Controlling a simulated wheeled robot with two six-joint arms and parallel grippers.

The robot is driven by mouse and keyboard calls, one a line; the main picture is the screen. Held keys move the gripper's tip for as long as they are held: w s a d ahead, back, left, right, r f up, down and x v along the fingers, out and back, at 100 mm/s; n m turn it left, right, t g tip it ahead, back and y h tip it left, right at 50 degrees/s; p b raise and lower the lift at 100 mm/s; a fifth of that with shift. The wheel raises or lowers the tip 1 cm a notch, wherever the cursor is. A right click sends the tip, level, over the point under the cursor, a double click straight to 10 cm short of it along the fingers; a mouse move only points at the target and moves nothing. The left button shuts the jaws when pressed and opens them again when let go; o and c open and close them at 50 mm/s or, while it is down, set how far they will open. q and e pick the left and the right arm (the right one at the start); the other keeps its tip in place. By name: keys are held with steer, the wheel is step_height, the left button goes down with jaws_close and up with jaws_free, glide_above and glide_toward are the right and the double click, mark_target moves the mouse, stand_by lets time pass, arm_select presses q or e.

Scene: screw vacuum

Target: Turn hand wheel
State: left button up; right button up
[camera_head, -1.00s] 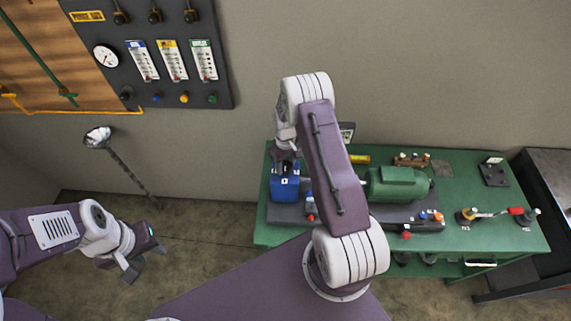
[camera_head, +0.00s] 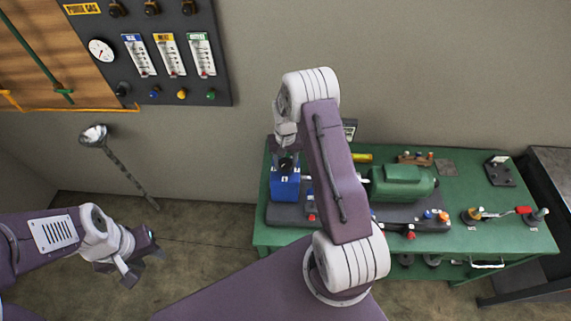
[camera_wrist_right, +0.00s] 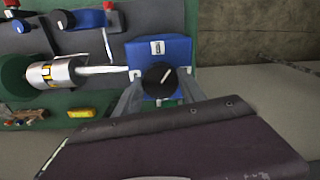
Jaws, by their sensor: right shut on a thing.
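A blue box (camera_head: 285,188) stands at the left end of the machine on the green bench. In the right wrist view the blue box (camera_wrist_right: 174,50) carries a round black knob (camera_wrist_right: 159,77) with a white pointer mark, which looks like the hand wheel. My right gripper (camera_head: 286,164) is above the blue box. In the wrist view its grey fingers (camera_wrist_right: 160,94) lie on both sides of the black knob and are shut on it. My left gripper (camera_head: 144,268) hangs over the floor at lower left, its fingers apart and empty.
The green bench (camera_head: 490,236) also bears a green motor (camera_head: 402,182) and several small fittings. My right arm hides the middle of the machine. A dark gauge panel (camera_head: 215,85) is on the wall. A dark table (camera_head: 550,200) stands at right.

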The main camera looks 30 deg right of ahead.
mark_target(285, 163)
steer(key=m+b, duration=0.1)
steer(key=m, duration=0.4)
steer(key=shift+m+b, duration=0.3)
steer(key=shift+b, duration=0.1)
steer(key=m+b, duration=0.1)
steer(key=m, duration=0.3)
steer(key=shift+m, duration=0.3)
steer(key=shift+r+m, duration=0.1)
steer(key=shift+m, duration=0.2)
steer(key=shift+w, duration=0.1)
steer(key=o, duration=1.4)
steer(key=shift+c, duration=0.2)
steer(key=shift+r+b, duration=0.25)
steer(key=shift+b, duration=0.05)
step_height(285, 163, up, 8)
steer(key=b, duration=0.2)
steer(key=shift+r, duration=0.25)
